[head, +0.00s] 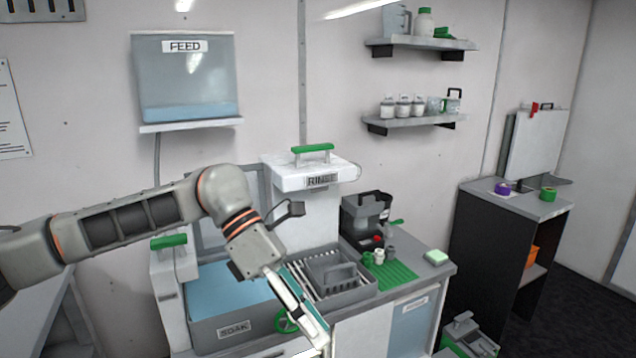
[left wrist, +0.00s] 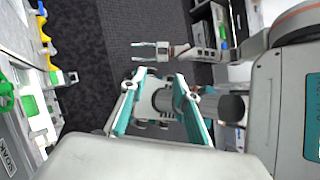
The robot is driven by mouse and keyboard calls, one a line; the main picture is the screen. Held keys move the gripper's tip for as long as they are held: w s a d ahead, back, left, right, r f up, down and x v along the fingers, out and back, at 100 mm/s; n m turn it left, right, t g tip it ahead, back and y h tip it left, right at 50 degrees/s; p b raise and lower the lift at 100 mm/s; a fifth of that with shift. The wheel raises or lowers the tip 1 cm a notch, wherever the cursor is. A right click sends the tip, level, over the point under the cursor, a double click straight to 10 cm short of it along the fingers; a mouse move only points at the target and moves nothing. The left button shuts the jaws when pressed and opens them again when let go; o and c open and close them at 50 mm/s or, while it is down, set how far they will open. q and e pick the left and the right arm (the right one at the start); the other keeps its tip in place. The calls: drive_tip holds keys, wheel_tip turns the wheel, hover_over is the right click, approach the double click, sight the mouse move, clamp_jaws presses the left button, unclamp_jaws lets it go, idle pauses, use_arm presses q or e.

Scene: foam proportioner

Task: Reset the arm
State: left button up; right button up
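My left arm reaches in from the left in the head view. Its gripper (head: 308,318) points down and to the right, in front of the sink counter and the grey rack. In the left wrist view the teal-edged fingers of this left gripper (left wrist: 160,82) stand apart, with nothing held between them. My right gripper (left wrist: 152,52) shows small beyond them in the left wrist view, its fingers apart and empty. The right arm is not visible in the head view.
A blue SOAK basin (head: 215,290), a grey rack (head: 335,275) and a green drainer mat (head: 388,278) lie close below and behind my left gripper. A white RINSE unit (head: 312,174) stands behind. Dark floor (left wrist: 135,20) is open beyond the fingers.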

use_arm(q)
drive_tip(key=s+d+r+n+h, duration=0.25)
drive_tip(key=d+n+h, duration=0.55)
drive_tip(key=d+h, duration=0.4)
drive_tip(key=w+a+f+n+t+h, duration=0.2)
drive_tip(key=w+a+f+n+t, duration=0.3)
drive_tip(key=n+t, duration=0.85)
drive_tip(key=w+a+f+n+t+y, duration=0.2)
drive_tip(key=a+f+n+t+y, duration=0.2)
drive_tip(key=a+f+n+y, duration=0.4)
drive_tip(key=w+a+f+n+t+y, duration=0.1)
drive_tip(key=a+f+n+t+y, duration=0.35)
drive_tip(key=f+n, duration=0.6)
drive_tip(key=s+a+f+n+g+y, duration=0.3)
drive_tip(key=s+a+f, duration=0.5)
drive_tip(key=f, duration=0.4)
drive_tip(key=s+a+f+n+g+y, duration=0.3)
drive_tip(key=s+a+f+n+y, duration=0.1)
drive_tip(key=s+a+f, duration=0.4)
wheel_tip(320, 180, down, 4)
drive_tip(key=shift+s+n+g, duration=0.3)
drive_tip(key=shift+s+n, duration=0.2)
drive_tip(key=shift+s, duration=0.65)
